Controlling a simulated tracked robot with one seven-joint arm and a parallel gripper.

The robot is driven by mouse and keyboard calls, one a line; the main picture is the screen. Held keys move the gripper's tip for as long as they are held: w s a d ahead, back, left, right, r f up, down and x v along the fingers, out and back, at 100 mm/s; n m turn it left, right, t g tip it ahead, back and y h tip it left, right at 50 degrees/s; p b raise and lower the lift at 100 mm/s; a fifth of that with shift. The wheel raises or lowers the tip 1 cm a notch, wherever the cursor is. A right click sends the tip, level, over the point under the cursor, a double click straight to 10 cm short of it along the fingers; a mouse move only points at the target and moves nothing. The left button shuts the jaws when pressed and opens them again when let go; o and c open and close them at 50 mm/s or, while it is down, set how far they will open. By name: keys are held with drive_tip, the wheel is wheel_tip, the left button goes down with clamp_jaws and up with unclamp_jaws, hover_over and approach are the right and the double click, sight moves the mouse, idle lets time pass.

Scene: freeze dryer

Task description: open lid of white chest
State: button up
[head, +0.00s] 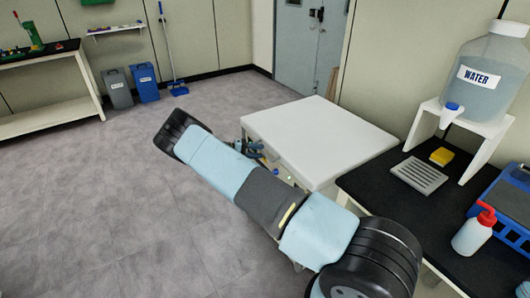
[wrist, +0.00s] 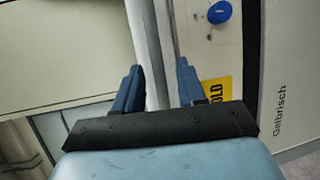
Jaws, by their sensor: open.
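The white chest's lid (head: 320,138) lies flat and closed in the head view, right of my forearm. My gripper (head: 250,149) is at the chest's left front edge, partly hidden by my arm. In the wrist view, my gripper (wrist: 160,88) is open, with a blue finger on each side of a pale lid edge (wrist: 152,50). I cannot tell whether the fingers touch it. The chest's front (wrist: 216,55) is right of this edge, with a blue knob (wrist: 219,12) and a yellow label (wrist: 215,90).
A black-topped bench (head: 405,210) right of the chest carries a water container (head: 485,70) on a white stand, a yellow sponge (head: 441,156) and a red-capped bottle (head: 473,232). Grey floor (head: 90,200) at left is clear. A door (head: 297,45) is behind the chest.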

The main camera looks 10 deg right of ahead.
drive_tip(key=shift+s+d+f, duration=0.1)
drive_tip(key=shift+d+f, duration=0.05)
drive_tip(key=shift+d, duration=0.45)
drive_tip(key=shift+d+f, duration=0.1)
drive_tip(key=shift+d, duration=0.5)
clamp_jaws()
